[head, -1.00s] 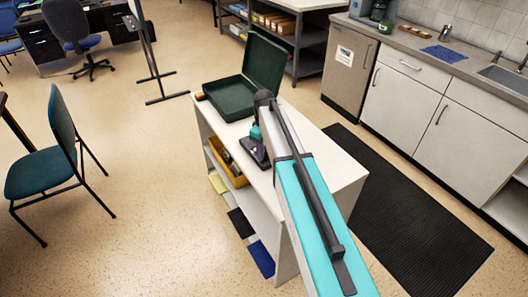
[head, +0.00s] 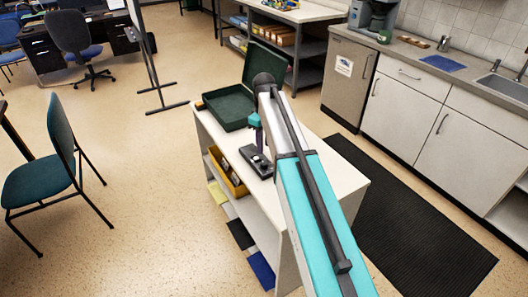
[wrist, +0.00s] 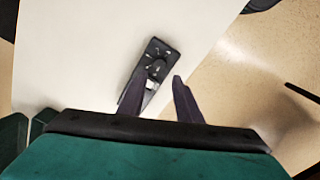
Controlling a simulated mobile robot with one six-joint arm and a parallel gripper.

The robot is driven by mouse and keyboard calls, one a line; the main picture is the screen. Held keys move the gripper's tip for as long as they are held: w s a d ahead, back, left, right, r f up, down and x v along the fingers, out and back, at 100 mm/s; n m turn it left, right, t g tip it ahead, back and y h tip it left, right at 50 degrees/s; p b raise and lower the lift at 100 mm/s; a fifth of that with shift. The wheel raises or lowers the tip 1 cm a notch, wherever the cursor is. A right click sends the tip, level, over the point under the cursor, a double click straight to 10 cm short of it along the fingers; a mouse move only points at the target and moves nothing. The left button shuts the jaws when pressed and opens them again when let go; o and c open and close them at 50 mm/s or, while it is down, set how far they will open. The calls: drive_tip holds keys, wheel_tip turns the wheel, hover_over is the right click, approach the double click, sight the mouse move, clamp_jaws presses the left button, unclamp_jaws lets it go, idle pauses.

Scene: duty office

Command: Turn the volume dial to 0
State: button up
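A small dark device with a control panel (head: 258,162) lies on the white top of a low shelf unit (head: 310,175). The wrist view shows its black face (wrist: 160,52) with light markings and a round dark knob, likely the volume dial (wrist: 155,67). The dial's setting is too small to read. My gripper (wrist: 160,80) is open and empty, its two dark fingers apart. The left finger overlaps the lower part of the device in the picture; the right finger is beside it. In the head view my gripper (head: 257,143) is above the device, partly hidden by my arm.
An open green case (head: 232,105) stands behind the device on the same top. A yellow bin (head: 228,172) sits on the shelf below. A chair (head: 50,170) is at left, a counter (head: 450,75) at right.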

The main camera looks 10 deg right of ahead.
drive_tip(key=shift+r+b, duration=0.35)
drive_tip(key=shift+r, duration=2.05)
